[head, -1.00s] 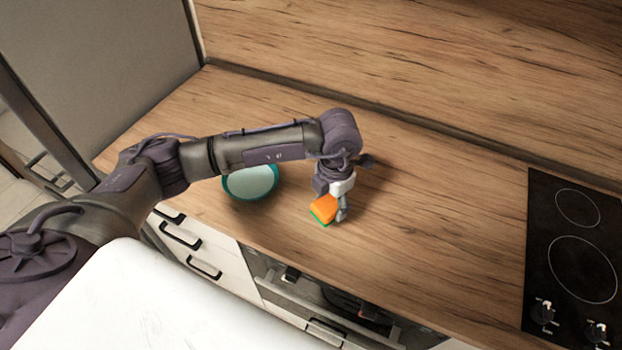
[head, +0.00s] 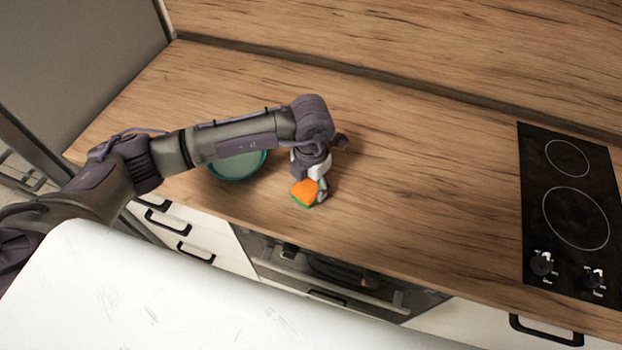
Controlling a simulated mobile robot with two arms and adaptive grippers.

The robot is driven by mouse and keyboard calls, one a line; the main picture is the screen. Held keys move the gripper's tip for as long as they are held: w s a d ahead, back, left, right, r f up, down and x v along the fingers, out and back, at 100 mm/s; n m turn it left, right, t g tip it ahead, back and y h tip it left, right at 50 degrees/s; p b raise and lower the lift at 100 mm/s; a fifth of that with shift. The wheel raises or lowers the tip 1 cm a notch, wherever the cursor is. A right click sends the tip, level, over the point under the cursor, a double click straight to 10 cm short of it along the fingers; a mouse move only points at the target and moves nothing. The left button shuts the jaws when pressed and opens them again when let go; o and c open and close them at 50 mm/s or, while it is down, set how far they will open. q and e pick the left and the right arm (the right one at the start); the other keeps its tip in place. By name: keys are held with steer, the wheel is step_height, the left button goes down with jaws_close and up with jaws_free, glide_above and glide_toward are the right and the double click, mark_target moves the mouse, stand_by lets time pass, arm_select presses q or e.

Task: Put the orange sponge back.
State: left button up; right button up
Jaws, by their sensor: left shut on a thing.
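The orange sponge (head: 304,191) has a green underside and shows in the head view near the counter's front edge. My left gripper (head: 318,196) is shut on it, and its fingers cover the sponge's right side. I cannot tell whether the sponge touches the counter. A teal-rimmed round bowl (head: 238,166) stands to the left of the sponge, partly hidden behind my left forearm. My right gripper is not in view.
The wooden counter (head: 430,180) is clear between the left gripper and the black cooktop (head: 568,205) at the right. A wooden splashback (head: 420,40) runs along the back. Drawers and an oven (head: 330,275) lie below the front edge.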

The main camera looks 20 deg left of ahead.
arm_select(q)
steer(key=shift+d+f, duration=0.1)
steer(key=shift+f, duration=0.35)
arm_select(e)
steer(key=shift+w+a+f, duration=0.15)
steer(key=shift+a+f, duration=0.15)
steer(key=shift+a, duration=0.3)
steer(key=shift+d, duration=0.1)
arm_select(q)
steer(key=shift+f+b, duration=0.3)
steer(key=shift+b, duration=0.1)
steer(key=shift+f, duration=0.1)
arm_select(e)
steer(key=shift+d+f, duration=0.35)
arm_select(q)
steer(key=shift+f+b, duration=0.25)
steer(key=shift+b, duration=0.05)
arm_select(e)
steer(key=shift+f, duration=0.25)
arm_select(q)
steer(key=o, duration=1.1)
